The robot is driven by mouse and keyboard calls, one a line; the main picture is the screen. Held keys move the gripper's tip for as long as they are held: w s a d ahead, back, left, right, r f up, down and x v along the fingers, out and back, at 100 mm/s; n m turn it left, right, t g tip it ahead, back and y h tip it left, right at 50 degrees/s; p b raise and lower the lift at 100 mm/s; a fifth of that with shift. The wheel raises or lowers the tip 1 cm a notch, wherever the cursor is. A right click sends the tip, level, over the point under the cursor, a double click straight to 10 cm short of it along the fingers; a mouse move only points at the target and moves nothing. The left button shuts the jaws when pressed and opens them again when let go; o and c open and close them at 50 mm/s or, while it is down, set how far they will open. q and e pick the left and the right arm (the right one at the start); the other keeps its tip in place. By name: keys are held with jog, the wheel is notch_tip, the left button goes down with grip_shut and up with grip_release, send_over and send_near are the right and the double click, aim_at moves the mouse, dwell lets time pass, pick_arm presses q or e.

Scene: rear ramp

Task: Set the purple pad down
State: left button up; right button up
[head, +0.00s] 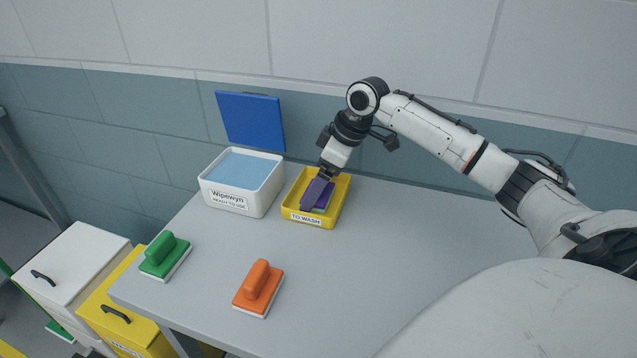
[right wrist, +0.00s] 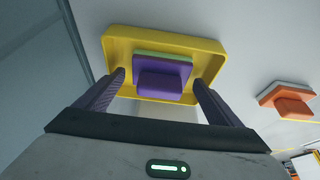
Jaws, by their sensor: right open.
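The purple pad (head: 327,197) lies in the yellow tray (head: 302,220) labelled TO WASH on the table. In the right wrist view the pad (right wrist: 161,84), with a purple handle block and a pale green layer at its far edge, is inside the tray (right wrist: 207,47). My right gripper (head: 316,191) reaches down into the tray over the pad and partly hides it. Its open fingers (right wrist: 160,78) stand on either side of the pad, with gaps visible. My left gripper is out of view.
A white tub (head: 260,201) labelled Wipewyn with blue contents stands left of the tray. A blue panel (head: 250,120) is behind it. A green pad (head: 165,256) and an orange pad (head: 259,289) lie nearer. The right side of the table (head: 420,220) is clear.

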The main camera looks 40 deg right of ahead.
jog(key=v, duration=1.2)
jog(key=shift+b, duration=0.35)
